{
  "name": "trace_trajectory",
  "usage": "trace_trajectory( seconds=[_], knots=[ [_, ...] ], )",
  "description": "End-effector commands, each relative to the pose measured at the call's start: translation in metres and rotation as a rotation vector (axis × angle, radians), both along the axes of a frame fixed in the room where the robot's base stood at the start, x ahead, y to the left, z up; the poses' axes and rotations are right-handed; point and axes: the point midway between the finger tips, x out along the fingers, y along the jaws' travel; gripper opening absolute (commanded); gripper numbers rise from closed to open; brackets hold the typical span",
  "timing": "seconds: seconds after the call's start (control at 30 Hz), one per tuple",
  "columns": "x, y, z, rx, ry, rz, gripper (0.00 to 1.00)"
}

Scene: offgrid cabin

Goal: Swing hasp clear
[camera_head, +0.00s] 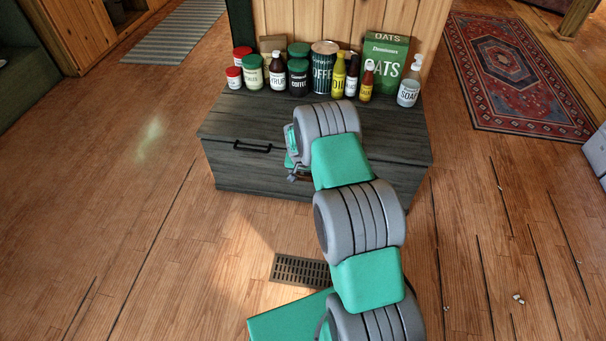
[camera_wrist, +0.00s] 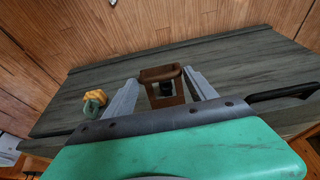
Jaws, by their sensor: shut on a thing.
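The hasp (camera_wrist: 165,74) is a rusty brown metal loop with a dark piece in its opening. It shows in the wrist view against the grey chest (camera_wrist: 225,66). My gripper (camera_wrist: 161,84) has a grey finger on each side of the hasp and is shut on it. In the head view, the dark grey wooden chest (camera_head: 230,171) stands on the floor, and my gripper (camera_head: 298,176) is at its front face. My arm hides most of the gripper and the hasp there. Whether the hasp is swung out cannot be told.
A black handle (camera_head: 252,147) is on the chest front, left of my gripper. A yellow and grey-green thing (camera_wrist: 95,101) is beside one finger. Several jars, bottles and an oats box (camera_head: 384,62) stand on the lid. A floor vent (camera_head: 300,270) lies in front; floor left is clear.

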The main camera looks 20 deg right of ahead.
Motion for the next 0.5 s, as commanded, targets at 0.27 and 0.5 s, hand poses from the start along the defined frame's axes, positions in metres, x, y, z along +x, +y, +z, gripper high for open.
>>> trace_trajectory(
  seconds=[0.27, 0.5],
  knots=[
    [0.0132, -0.0075, 0.0124, -0.013, -0.036, -0.009, 0.0],
    [0.0104, -0.0044, 0.0092, -0.01, -0.028, -0.004, 0.78]
  ],
)
